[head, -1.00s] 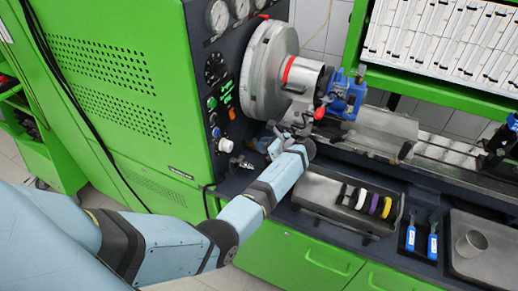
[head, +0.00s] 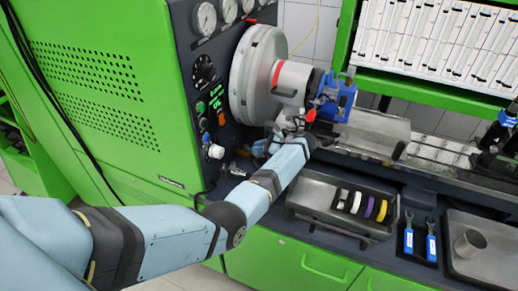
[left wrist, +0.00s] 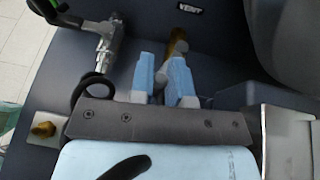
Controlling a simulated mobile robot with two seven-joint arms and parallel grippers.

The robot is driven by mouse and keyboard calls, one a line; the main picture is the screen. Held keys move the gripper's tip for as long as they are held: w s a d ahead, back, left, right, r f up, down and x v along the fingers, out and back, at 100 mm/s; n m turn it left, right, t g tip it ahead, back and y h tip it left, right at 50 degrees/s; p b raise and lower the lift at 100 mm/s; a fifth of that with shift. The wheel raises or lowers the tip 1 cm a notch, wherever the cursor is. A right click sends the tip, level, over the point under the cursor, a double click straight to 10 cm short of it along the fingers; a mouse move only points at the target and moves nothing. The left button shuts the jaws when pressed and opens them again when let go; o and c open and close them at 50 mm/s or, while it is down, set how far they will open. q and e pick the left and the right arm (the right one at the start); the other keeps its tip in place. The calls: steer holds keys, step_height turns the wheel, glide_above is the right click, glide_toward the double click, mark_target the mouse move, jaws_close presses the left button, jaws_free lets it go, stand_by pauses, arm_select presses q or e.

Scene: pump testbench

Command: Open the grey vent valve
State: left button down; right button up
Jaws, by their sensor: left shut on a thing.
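My left gripper (head: 262,148) is low beside the green cabinet's dark front panel, below the large silver disc. In the left wrist view its two light-blue fingers (left wrist: 163,82) are closed around a small grey part, which appears to be the grey vent valve's handle (left wrist: 159,84). A brass stem (left wrist: 178,46) shows just beyond the fingers, below a label reading VENT (left wrist: 190,9). The fingers hide most of the grey part, so its turn angle cannot be told. My right gripper is in neither view.
A silver valve fitting (left wrist: 100,48) with a black hose loop is left of the fingers, and a brass fitting (left wrist: 43,129) is lower left. The silver disc (head: 257,75) and blue clamp (head: 335,97) stand close above my wrist. A ring tray (head: 318,217) lies in front.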

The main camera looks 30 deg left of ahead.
arm_select(q)
steer(key=c, duration=1.1)
jaws_free()
steer(key=shift+a, duration=0.1)
